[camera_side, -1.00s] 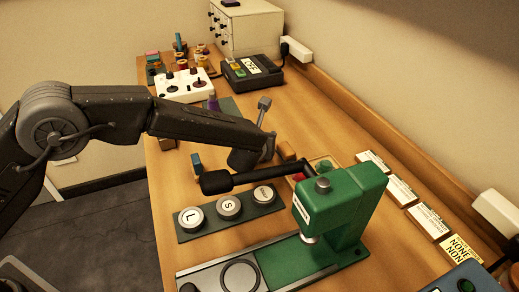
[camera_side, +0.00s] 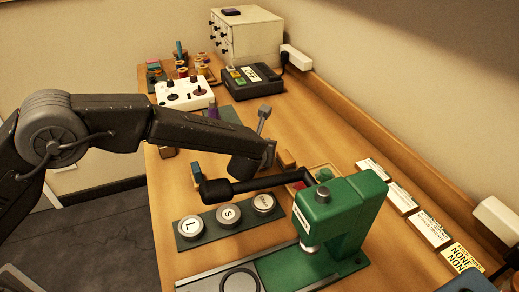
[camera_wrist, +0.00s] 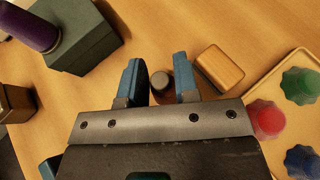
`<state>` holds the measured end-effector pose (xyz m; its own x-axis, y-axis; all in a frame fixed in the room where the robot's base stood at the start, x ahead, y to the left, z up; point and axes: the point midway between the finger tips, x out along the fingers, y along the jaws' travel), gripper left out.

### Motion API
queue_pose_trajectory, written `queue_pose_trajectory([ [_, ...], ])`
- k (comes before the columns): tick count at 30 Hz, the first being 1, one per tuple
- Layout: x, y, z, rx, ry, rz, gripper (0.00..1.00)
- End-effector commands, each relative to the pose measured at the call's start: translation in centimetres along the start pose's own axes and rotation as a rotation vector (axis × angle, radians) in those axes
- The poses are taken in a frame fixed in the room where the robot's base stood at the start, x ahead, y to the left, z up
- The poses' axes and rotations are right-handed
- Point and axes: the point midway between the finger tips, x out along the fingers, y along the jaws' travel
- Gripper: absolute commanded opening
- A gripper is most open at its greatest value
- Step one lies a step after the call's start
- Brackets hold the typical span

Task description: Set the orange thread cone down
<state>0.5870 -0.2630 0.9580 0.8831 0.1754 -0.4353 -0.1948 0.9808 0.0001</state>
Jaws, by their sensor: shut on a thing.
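In the wrist view, my gripper's (camera_wrist: 159,74) two blue fingers are closed on a small round thing with a dark top and brownish side, which I take to be the orange thread cone (camera_wrist: 162,90). Little of its colour shows, and its lower part is hidden. I cannot tell whether its base touches the table. In the side view, my wrist covers the fingers and the cone, behind the black lever. A purple cone (camera_wrist: 33,28) stands on a dark green block (camera_wrist: 84,40) at the upper left of the wrist view.
A wooden block (camera_wrist: 219,69) lies close to the right finger. Right of it is a shallow tray (camera_wrist: 262,88) with red, green and blue knobbed pieces. The green press (camera_side: 340,213) stands in front, its black lever (camera_side: 245,186) reaching left. Bare table shows beyond the fingertips.

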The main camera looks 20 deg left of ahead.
Motion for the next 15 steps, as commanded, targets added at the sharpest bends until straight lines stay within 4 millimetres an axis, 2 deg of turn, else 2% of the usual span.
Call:
queue_pose_trajectory([
  [5,-0.7,0.0,1.5,-0.003,-0.003,-0.001,0.02],
  [9,-1.8,0.0,3.9,-0.005,-0.004,-0.001,0.02],
  [15,-2.6,4.8,6.3,-0.003,-0.002,0.004,0.02],
])
